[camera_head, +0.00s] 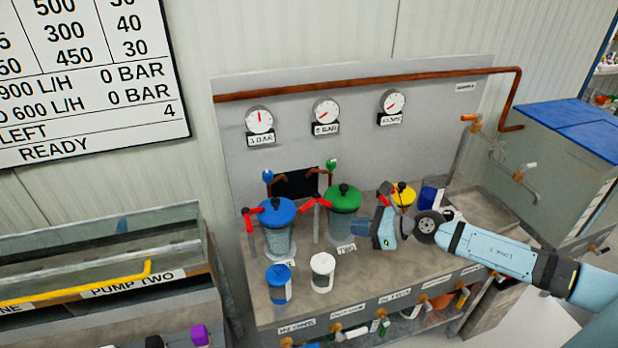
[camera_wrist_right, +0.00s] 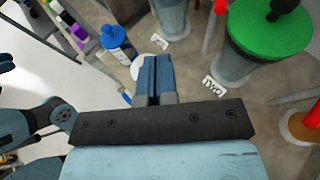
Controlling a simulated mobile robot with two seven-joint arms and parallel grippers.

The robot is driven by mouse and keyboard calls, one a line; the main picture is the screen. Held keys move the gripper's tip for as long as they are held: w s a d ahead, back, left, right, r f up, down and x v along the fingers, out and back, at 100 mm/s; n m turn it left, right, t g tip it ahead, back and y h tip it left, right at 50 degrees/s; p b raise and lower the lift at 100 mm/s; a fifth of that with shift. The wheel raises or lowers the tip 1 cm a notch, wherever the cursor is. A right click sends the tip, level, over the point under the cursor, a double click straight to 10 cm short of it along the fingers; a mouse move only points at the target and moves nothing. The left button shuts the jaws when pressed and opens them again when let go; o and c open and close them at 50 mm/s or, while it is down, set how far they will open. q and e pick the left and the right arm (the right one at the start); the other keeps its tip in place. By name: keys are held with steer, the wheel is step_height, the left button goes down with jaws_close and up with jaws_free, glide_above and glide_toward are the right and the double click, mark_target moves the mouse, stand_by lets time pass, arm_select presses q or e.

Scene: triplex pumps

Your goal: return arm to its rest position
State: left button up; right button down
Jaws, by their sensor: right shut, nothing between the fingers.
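My right arm reaches in from the right in the head view. Its gripper (camera_head: 362,228) is over the bench, beside the green-lidded canister (camera_head: 343,213). In the right wrist view the blue fingers (camera_wrist_right: 155,78) are together with nothing between them. The green lid (camera_wrist_right: 272,22) shows at upper right there, apart from the fingers.
A blue-lidded canister (camera_head: 278,228), a small blue jar (camera_head: 279,284) and a white jar (camera_head: 322,272) stand on the bench (camera_head: 300,308). A yellow-lidded canister (camera_head: 404,194) is behind my gripper. Gauges and a copper pipe (camera_head: 370,81) line the back panel.

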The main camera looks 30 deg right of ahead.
steer(key=s+a+f+n+h+p, duration=0.1)
steer(key=s+a+f+n, duration=0.6)
steer(key=n, duration=0.8)
steer(key=s+a+f+n+h+p, duration=0.2)
steer(key=s+a+f+n+h, duration=0.2)
steer(key=s+a+n, duration=0.7)
step_height(320, 180, down, 3)
steer(key=a+n, duration=0.2)
steer(key=n, duration=0.3)
steer(key=shift+s+a+n+p, duration=0.3)
steer(key=shift+s+a, duration=0.1)
steer(key=shift+r, duration=0.1)
